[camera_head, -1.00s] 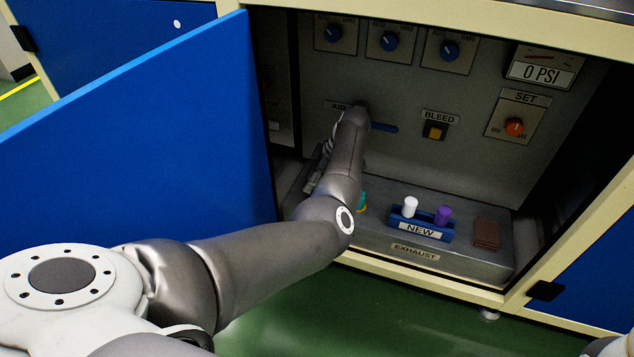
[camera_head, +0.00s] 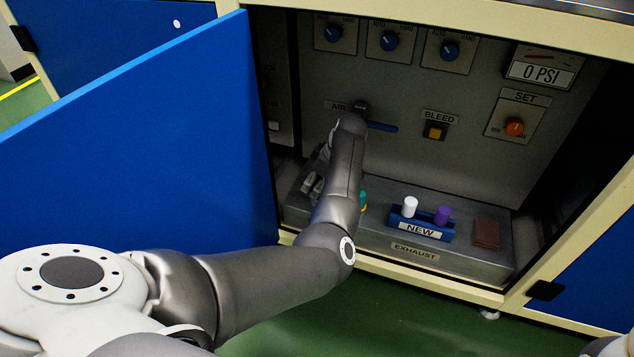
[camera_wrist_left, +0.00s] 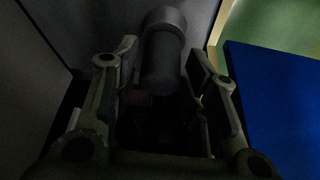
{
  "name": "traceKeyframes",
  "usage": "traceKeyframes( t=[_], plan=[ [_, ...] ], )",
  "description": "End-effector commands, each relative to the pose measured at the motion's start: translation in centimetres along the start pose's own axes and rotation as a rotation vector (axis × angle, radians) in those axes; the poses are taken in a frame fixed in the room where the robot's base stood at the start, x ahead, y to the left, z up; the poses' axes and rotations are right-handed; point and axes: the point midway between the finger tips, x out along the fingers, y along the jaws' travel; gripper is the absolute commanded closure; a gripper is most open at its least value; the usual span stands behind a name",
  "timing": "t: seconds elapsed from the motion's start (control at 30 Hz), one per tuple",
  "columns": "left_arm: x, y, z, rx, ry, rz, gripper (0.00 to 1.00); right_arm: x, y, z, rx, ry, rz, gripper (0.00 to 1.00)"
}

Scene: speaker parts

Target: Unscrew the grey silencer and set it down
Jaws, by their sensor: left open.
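My left gripper (camera_head: 313,183) reaches into the open cabinet, low over the left end of the grey exhaust block, and is largely hidden behind my forearm in the head view. In the left wrist view my left gripper (camera_wrist_left: 164,62) is open, with one finger on each side of a dark grey cylinder (camera_wrist_left: 163,52), which looks like the grey silencer. A gap shows on both sides of the cylinder near the fingertips. The picture is dark, so its base is hidden. In the head view the silencer is hidden by my arm. My right gripper is not in view.
A blue tray (camera_head: 421,229) marked NEW holds a white cylinder (camera_head: 410,207) and a purple one (camera_head: 442,215). A brown block (camera_head: 487,233) lies to its right. A teal part (camera_head: 363,200) shows beside my arm. The blue door (camera_head: 140,150) stands open at left; a blue lever (camera_head: 383,127) is above.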

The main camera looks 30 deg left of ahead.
Motion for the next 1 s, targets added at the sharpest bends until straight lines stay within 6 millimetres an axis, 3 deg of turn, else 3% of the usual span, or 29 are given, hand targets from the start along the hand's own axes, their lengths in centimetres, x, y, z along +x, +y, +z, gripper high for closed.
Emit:
traceKeyframes(
  t=[0.6,0.93,1.0],
  plan=[
    [0.02,-0.06,-0.08,0.610,0.002,0.254,0.59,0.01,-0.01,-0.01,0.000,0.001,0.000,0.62],
    [-0.02,0.00,-0.02,0.670,0.000,0.278,0.59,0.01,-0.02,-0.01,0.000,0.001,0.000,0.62],
    [-0.01,0.00,-0.02,0.670,0.000,0.278,0.67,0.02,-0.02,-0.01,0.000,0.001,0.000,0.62]
  ],
)
